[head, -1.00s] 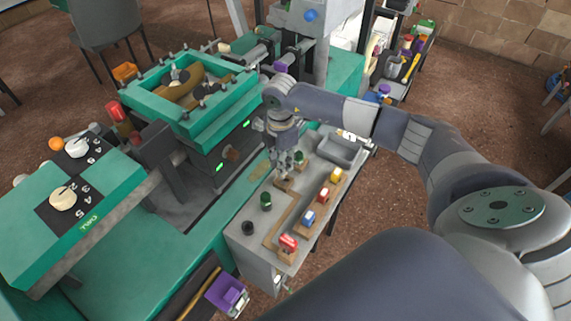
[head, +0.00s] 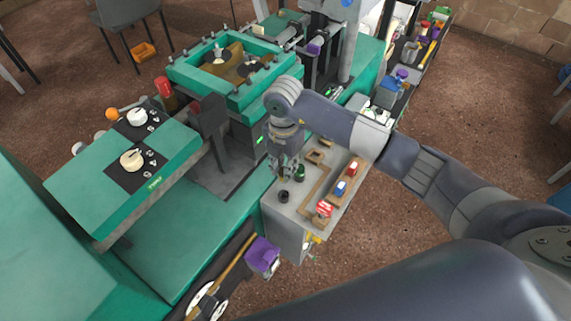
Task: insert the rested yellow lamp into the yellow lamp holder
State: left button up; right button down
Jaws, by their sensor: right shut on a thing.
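My right gripper (head: 284,172) points down over the left side of the grey bench top (head: 290,212), close to a black round piece (head: 284,196) and a dark green round piece (head: 300,173). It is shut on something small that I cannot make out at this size. No yellow lamp or yellow lamp holder shows clearly; my right arm covers the far end of the row. My left gripper is not in view.
A green machine with a square frame (head: 185,75) stands left behind the bench. A purple box (head: 263,254) sits near the bench's front left. Open floor lies to the right.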

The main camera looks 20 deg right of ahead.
aim_at(283, 183)
jog(key=shift+a+f+b, duration=0.1)
jog(key=shift+f+b, duration=0.35)
jog(key=shift+f, duration=0.45)
notch_tip(283, 183, down, 2)
jog(key=shift+f+b, duration=0.25)
jog(key=shift+b, duration=0.95)
jog(key=shift+f+b, duration=0.4)
jog(key=shift+f, duration=0.2)
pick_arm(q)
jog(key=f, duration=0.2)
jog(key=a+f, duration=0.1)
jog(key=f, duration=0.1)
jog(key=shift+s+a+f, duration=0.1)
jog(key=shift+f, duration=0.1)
pick_arm(e)
jog(key=shift+f, duration=0.15)
pick_arm(q)
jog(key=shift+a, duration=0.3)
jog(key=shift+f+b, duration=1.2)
jog(key=shift+b, duration=0.1)
pick_arm(e)
jog(key=shift+f, duration=1.65)
